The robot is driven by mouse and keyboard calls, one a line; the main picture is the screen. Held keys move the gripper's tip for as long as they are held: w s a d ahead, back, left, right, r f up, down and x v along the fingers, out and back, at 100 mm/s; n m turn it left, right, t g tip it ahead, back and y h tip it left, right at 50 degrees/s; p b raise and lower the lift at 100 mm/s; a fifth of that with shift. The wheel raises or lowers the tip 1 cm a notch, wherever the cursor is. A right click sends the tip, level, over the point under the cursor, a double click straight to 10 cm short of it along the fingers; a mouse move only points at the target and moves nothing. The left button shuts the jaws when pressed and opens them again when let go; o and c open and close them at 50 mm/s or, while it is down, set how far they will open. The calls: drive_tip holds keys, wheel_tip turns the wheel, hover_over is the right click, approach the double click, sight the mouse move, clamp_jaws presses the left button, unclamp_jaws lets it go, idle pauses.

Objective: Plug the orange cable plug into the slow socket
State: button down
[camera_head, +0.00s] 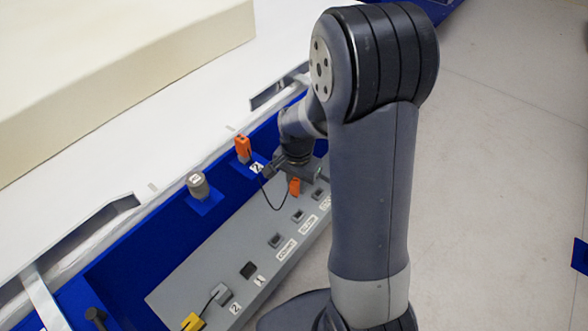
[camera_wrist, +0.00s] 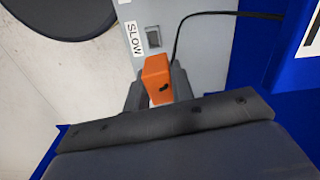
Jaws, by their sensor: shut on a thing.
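The orange cable plug (camera_wrist: 156,72) is between the two fingers of my gripper (camera_wrist: 157,88) in the wrist view, and the gripper is shut on it. In the head view the plug (camera_head: 295,187) shows just below my gripper (camera_head: 288,174), above the grey panel. The slow socket (camera_wrist: 153,37) is a dark square opening beside a "SLOW" label in the wrist view. The plug appears just short of this socket in the picture, with grey panel visible between them. I cannot tell the plug's height above the panel.
The grey panel (camera_head: 205,268) carries several other sockets. A yellow plug (camera_head: 193,322) is at lower left. A grey knob (camera_head: 197,184) stands by the blue edge.

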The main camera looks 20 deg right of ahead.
drive_tip(key=shift+s+f+m+b, duration=0.35)
drive_tip(key=shift+s+f+m, duration=0.35)
drive_tip(key=shift+f+m, duration=0.15)
drive_tip(key=shift+f+b, duration=2.35)
drive_tip(key=shift+f, duration=0.6)
drive_tip(key=shift+f+b, duration=0.85)
drive_tip(key=shift+f, duration=0.3)
drive_tip(key=c, duration=1.1)
unclamp_jaws()
drive_tip(key=shift+c, duration=0.2)
drive_tip(key=shift+r, duration=0.2)
drive_tip(key=shift+r+p, duration=2.6)
drive_tip(key=shift+r, duration=0.3)
drive_tip(key=shift+r, duration=0.1)
